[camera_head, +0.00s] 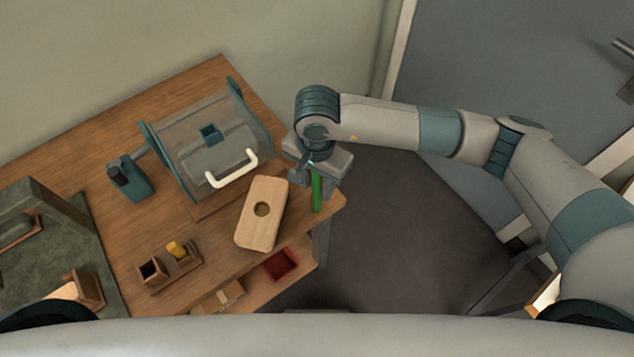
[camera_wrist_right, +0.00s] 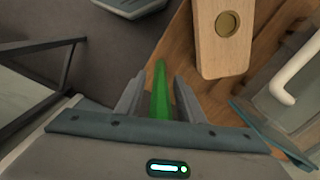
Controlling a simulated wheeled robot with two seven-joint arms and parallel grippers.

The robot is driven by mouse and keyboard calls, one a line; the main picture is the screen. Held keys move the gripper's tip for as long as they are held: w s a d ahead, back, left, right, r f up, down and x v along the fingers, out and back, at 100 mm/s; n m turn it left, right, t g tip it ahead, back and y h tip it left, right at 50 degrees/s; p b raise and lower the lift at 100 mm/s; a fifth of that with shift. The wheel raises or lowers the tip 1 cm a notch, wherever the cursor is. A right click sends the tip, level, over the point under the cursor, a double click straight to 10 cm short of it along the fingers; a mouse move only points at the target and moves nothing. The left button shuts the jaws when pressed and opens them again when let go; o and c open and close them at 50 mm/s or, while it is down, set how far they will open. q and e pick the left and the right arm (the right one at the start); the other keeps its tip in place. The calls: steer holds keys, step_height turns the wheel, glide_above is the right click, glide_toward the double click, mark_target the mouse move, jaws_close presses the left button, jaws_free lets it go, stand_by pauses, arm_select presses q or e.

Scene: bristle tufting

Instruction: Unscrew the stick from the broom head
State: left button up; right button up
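The broom head (camera_head: 273,190) is a light wooden block with a round hole. It lies on the table near its right edge and also shows in the right wrist view (camera_wrist_right: 222,55). My right gripper (camera_head: 314,178) is over the table's right corner, to the right of the block. It is shut on a green stick (camera_head: 317,195), which points down from it. In the right wrist view the stick (camera_wrist_right: 160,95) lies between the two fingers, its far end free. The stick is apart from the block, whose hole looks empty. My left gripper is not in view.
A clear-sided machine with a white handle (camera_head: 232,170) stands behind the block. A small holder (camera_head: 152,270) with a yellow piece is on the wooden table (camera_head: 110,235). Floor lies open to the right.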

steer(key=shift+r, duration=0.15)
step_height(320, 180, up, 10)
steer(key=b, duration=0.4)
steer(key=shift+r, duration=1)
